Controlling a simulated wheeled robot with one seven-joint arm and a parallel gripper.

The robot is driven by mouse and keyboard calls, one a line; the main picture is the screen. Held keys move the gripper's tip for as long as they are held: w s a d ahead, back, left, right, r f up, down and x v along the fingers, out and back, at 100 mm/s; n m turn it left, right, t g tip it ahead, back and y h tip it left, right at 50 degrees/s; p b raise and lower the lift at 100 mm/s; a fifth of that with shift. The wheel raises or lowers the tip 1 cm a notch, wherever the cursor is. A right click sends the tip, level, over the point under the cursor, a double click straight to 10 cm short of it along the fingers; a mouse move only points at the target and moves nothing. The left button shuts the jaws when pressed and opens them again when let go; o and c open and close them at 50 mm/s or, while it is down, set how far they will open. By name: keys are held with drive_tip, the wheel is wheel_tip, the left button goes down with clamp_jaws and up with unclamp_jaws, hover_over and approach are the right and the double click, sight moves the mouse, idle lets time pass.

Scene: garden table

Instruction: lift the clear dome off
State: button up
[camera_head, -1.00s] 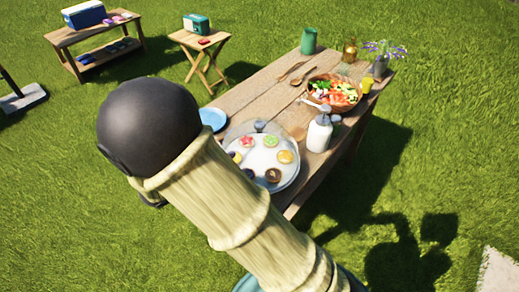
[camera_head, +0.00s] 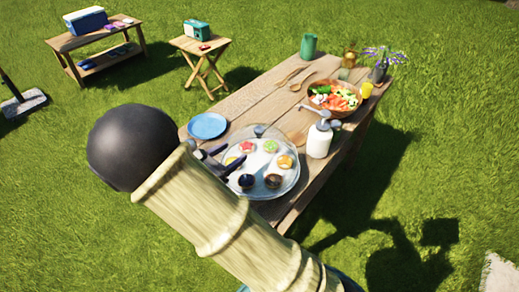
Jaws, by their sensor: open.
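The clear dome (camera_head: 261,131) is faint and see-through over a round pale tray (camera_head: 291,183) at the near end of the wooden table. Several small colourful cakes show through it. A small greyish knob-like shape shows near its far edge. My gripper (camera_head: 233,156) has dark fingers spread apart, over the left part of the dome in the picture. It holds nothing that I can see. I cannot tell whether the fingers touch the dome. My arm hides part of the tray's near left side.
A white pump bottle (camera_head: 319,141) stands right of the tray. A blue plate (camera_head: 207,126) lies to the left. A salad bowl (camera_head: 334,97), green cup (camera_head: 308,46) and flower vase (camera_head: 379,70) stand farther back. The table's middle has some free room.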

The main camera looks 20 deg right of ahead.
sight(257, 135)
drive_tip(key=x, duration=0.6)
drive_tip(key=shift+p, duration=0.3)
drive_tip(key=shift+p+x, duration=0.7)
drive_tip(key=shift+x, duration=1.9)
drive_tip(key=shift+w+a+f, duration=0.1)
drive_tip(key=shift+a, duration=0.05)
clamp_jaws()
